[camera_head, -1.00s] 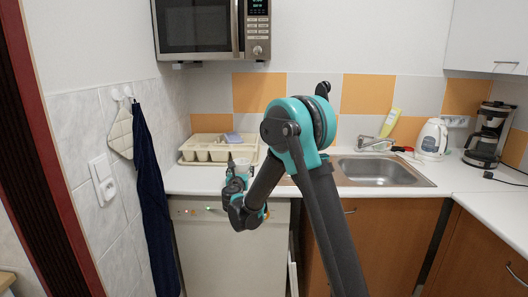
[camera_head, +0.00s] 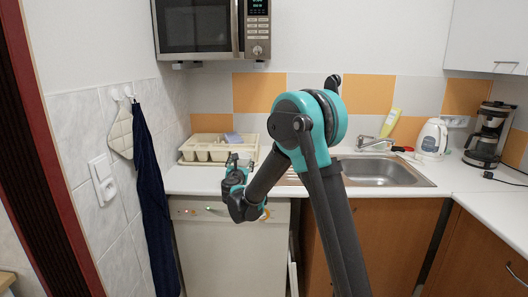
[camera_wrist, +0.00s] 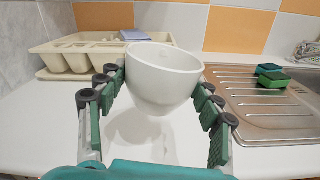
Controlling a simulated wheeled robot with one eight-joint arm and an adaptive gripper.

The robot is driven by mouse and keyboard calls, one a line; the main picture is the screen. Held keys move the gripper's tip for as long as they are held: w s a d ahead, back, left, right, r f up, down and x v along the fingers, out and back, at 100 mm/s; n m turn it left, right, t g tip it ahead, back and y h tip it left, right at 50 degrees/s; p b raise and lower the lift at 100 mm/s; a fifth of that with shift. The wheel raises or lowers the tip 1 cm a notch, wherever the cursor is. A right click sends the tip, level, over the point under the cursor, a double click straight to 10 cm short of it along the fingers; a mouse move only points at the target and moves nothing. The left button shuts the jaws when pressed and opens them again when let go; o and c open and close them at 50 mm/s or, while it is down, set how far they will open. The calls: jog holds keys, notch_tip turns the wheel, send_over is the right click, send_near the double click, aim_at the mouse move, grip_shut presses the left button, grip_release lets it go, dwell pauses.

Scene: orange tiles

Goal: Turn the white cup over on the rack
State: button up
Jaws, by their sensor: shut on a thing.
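The white cup (camera_wrist: 163,80) is held between the fingers of my gripper (camera_wrist: 160,88) in the wrist view. It is upright, with its open mouth facing up, and appears to be above the white counter. The beige dish rack (camera_wrist: 52,48) stands behind and to the left of the cup, apart from it. In the head view the rack (camera_head: 190,150) sits at the back left of the counter, and my gripper (camera_head: 236,165) is in front of its right part. The cup is mostly hidden by my gripper there.
A blue-grey item (camera_head: 233,138) lies on the rack's right part. The metal sink (camera_head: 385,171) with its ribbed drainboard (camera_wrist: 255,100) is to the right, with green sponges (camera_wrist: 272,78) on it. A microwave (camera_head: 212,28) hangs above. The counter (camera_wrist: 50,125) left of the cup is clear.

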jog(key=m, duration=0.3)
jog(key=shift+m, duration=0.4)
jog(key=m, duration=0.4)
jog(key=shift+m, duration=0.4)
jog(key=m, duration=0.3)
jog(key=shift+m, duration=0.4)
jog(key=m, duration=0.3)
jog(key=shift+m, duration=0.4)
